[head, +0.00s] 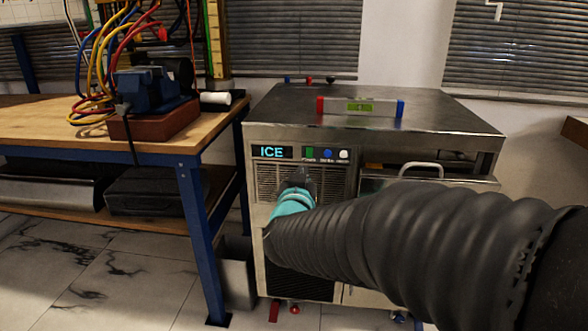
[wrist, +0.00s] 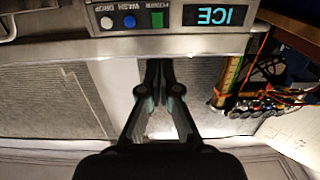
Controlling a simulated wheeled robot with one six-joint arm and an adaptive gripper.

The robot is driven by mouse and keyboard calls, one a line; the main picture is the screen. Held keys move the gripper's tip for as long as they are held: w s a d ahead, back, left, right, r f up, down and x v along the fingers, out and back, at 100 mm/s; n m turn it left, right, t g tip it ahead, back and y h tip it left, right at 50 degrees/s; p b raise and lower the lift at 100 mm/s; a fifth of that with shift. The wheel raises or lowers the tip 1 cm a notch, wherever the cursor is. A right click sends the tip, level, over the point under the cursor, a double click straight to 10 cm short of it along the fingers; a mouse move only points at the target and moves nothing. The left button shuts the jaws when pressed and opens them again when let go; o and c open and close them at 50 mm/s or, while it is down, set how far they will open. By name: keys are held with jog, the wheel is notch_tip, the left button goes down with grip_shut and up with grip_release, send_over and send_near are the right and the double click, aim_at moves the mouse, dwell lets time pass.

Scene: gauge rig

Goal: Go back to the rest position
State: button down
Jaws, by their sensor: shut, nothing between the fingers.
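My gripper (head: 301,178) is at the end of my arm, in front of the ice machine (head: 450,112), just below its button panel. In the wrist view the two dark fingers of my gripper (wrist: 158,68) meet at the tips, with nothing between them. The panel has a lit "ICE" display (head: 271,152) and green, blue and white buttons. It appears upside down in the wrist view, with the display (wrist: 213,15) and the green button (wrist: 157,20). I cannot tell whether the fingertips touch the machine's front.
A level (head: 360,107) with red and blue ends lies on the machine's top. A handle (head: 420,168) sticks out at the front right. To the left, a wooden workbench (head: 50,118) on blue legs carries a blue device (head: 148,88) and coloured hoses. A bin (head: 237,272) stands between bench and machine.

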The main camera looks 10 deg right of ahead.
dwell(0.3)
jog(key=s+a+f+n+g+y, duration=0.4)
jog(key=s+a+f+g+y, duration=0.45)
jog(key=f, duration=0.35)
jog(key=s+d+r+g+h, duration=0.1)
jog(key=s+d+h, duration=0.1)
jog(key=s+d, duration=0.5)
jog(key=s+d+r+m+g+h, duration=0.1)
jog(key=s+d+g+h, duration=0.1)
jog(key=s+d, duration=0.6)
jog(key=s, duration=0.5)
jog(key=shift+s+r, duration=0.3)
jog(key=shift+s, duration=0.1)
